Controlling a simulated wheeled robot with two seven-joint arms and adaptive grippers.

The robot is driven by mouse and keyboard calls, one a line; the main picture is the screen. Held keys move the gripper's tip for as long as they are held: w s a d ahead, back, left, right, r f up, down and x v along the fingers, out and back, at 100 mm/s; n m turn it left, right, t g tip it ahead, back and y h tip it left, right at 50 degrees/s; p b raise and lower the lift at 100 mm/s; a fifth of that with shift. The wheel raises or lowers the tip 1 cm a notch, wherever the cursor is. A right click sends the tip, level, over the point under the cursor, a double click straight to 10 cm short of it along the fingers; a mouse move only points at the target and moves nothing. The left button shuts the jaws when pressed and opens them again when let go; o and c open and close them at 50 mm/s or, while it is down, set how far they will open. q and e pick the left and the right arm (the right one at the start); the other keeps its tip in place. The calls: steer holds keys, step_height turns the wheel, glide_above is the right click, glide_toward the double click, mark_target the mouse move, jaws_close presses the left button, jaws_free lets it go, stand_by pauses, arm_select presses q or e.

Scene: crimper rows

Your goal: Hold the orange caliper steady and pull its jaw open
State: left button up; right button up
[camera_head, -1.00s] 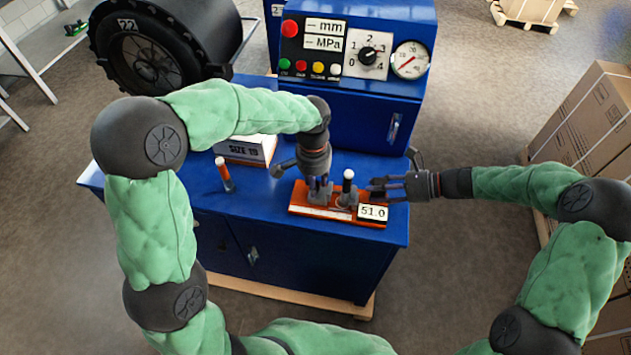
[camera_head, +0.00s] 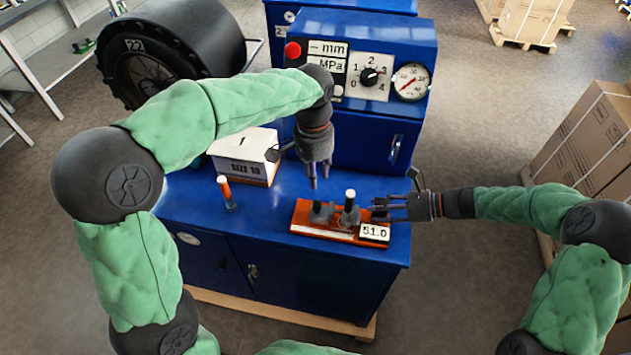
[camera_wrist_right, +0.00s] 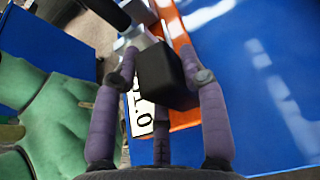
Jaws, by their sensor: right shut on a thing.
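My right gripper (camera_head: 381,209) comes in from the right at the caliper's right end. In the right wrist view its fingers are shut on a black block (camera_wrist_right: 165,76), above the orange body (camera_wrist_right: 184,118) and partly hidden display.
An orange, white-topped marker-like piece (camera_head: 226,191) stands left on the bench. The blue control cabinet (camera_head: 362,115) with dial and gauge rises at the back. The bench's front left is clear.

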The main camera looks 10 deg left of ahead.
stand_by(0.4)
steer(key=o, duration=1.4)
steer(key=shift+d, duration=0.1)
steer(key=shift+c, duration=0.2)
